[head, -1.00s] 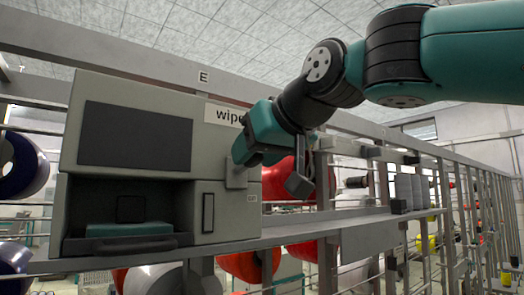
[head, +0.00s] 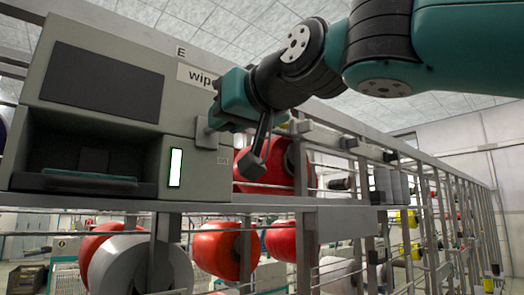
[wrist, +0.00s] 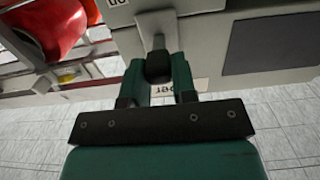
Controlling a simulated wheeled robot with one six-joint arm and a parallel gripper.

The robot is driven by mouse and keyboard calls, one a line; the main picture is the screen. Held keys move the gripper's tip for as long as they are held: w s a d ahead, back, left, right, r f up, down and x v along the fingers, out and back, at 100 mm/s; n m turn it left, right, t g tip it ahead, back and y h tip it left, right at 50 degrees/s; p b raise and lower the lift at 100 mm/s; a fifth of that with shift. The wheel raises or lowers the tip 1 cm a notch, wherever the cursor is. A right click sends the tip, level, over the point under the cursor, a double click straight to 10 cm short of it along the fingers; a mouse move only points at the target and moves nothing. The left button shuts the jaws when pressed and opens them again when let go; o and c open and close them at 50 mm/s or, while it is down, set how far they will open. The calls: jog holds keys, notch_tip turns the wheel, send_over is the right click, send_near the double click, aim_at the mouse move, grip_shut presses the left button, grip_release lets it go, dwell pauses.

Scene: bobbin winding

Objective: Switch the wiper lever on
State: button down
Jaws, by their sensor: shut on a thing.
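The wiper unit (head: 100,40) is a grey box with a dark panel and an open recess, at the left in the head view. My gripper (wrist: 159,76) is shut on the knob, one teal finger on each side. In the head view my gripper (head: 216,112) is at the lever, its fingertips partly hidden. A tall indicator (head: 175,168) on the unit glows white.
A metal rail (head: 330,203) runs below and right of the unit. Red bobbins (head: 262,168) stand close behind my gripper. Grey cylinders (head: 385,184) stand farther along the rail.

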aim_at(215, 132)
notch_tip(215, 132, down, 3)
jog(key=t+y+b, duration=0.1)
jog(key=t+b, duration=0.1)
jog(key=b, duration=0.3)
jog(key=t+y+b, duration=0.1)
jog(key=y+b, duration=0.1)
jog(key=b, duration=0.4)
jog(key=shift+w+f+t+y+b, duration=0.15)
jog(key=shift+t+y+b, duration=0.15)
jog(key=shift+t, duration=0.1)
jog(key=shift+b, duration=0.4)
jog(key=c, duration=0.9)
grip_release()
jog(key=shift+a, duration=0.1)
